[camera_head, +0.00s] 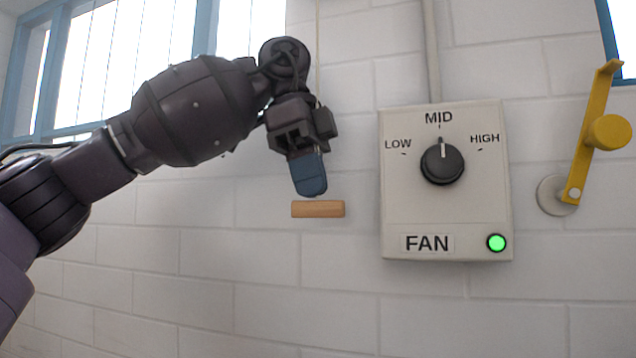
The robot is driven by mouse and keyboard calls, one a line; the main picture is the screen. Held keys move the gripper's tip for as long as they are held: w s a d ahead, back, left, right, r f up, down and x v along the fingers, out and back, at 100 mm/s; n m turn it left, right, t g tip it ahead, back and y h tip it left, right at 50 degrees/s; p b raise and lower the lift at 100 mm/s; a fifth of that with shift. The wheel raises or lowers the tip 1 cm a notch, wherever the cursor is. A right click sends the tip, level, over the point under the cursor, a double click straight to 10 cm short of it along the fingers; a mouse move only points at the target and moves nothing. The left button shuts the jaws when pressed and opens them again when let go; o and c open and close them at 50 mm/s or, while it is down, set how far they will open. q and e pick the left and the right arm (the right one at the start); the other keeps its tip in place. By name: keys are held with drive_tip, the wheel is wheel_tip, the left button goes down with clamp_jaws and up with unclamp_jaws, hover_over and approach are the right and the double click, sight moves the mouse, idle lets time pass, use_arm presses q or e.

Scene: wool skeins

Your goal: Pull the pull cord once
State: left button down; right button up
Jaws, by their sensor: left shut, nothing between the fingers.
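The pull cord (317,40) is a thin tan line hanging from above the top of the head view. A short horizontal wooden handle (318,209) shows at its lower end. My left gripper (312,192) points down just above the handle, with its blue fingertips shut and nothing between them. The gripper hides the lower stretch of the cord. I cannot tell whether the fingertips touch the handle or are in front of it. My right gripper is not in view.
Right of the handle, a fan box (445,180) on the white block wall has its knob (442,161) at MID and a green light (496,243) lit. A yellow crank (590,140) is at far right. Blue-framed windows (205,28) are at upper left. Wall below is clear.

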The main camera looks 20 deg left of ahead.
use_arm(q)
drive_tip(key=a, duration=0.1)
drive_tip(key=a+r+p, duration=0.1)
drive_tip(key=a, duration=0.1)
idle(0.4)
drive_tip(key=p+v, duration=0.2)
drive_tip(key=v, duration=0.8)
drive_tip(key=shift+a+r+p, duration=0.2)
drive_tip(key=shift+r+p, duration=0.15)
drive_tip(key=shift+p, duration=0.05)
drive_tip(key=shift+w, duration=0.1)
idle(0.4)
